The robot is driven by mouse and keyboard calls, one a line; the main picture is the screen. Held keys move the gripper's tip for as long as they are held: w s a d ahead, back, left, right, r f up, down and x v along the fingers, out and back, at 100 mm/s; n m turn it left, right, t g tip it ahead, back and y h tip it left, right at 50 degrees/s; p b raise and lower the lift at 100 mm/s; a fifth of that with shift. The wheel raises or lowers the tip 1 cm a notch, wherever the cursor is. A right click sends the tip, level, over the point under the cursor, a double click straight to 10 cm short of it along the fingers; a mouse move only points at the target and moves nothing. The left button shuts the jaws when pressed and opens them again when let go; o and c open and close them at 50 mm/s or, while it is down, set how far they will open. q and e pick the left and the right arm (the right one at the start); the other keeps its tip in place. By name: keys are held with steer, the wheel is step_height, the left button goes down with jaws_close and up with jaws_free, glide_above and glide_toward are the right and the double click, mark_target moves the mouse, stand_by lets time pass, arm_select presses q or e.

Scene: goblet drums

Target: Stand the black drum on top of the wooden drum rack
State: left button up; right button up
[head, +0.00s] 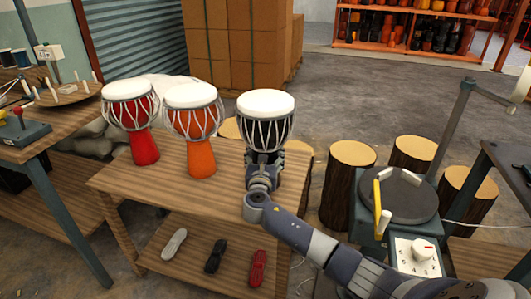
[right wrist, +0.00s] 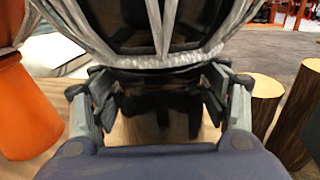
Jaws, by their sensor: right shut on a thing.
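The black drum (head: 266,133) has a white head and pale cords and stands upright at the right end of the wooden drum rack (head: 135,183). My right gripper (head: 264,172) is shut around its narrow lower part. In the right wrist view the drum's corded bowl (right wrist: 185,25) fills the top, above my gripper fingers (right wrist: 155,100). The foot is mostly hidden, and I cannot tell whether it touches the rack top. My left gripper is not in view.
An orange drum (head: 201,160) and a red drum (head: 144,145) stand on the rack left of the black drum. Several log stumps (head: 344,185) and a workbench device (head: 405,200) are at right. Cardboard boxes (head: 240,45) stand behind.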

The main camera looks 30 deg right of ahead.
steer(key=shift+r, duration=0.2)
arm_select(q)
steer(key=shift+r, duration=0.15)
arm_select(e)
steer(key=o, duration=2)
steer(key=shift+s+f, duration=0.1)
steer(key=shift+f, duration=0.1)
steer(key=shift+r, duration=0.1)
arm_select(q)
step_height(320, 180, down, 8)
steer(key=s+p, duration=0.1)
steer(key=p, duration=0.1)
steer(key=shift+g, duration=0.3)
arm_select(e)
steer(key=v, duration=1.2)
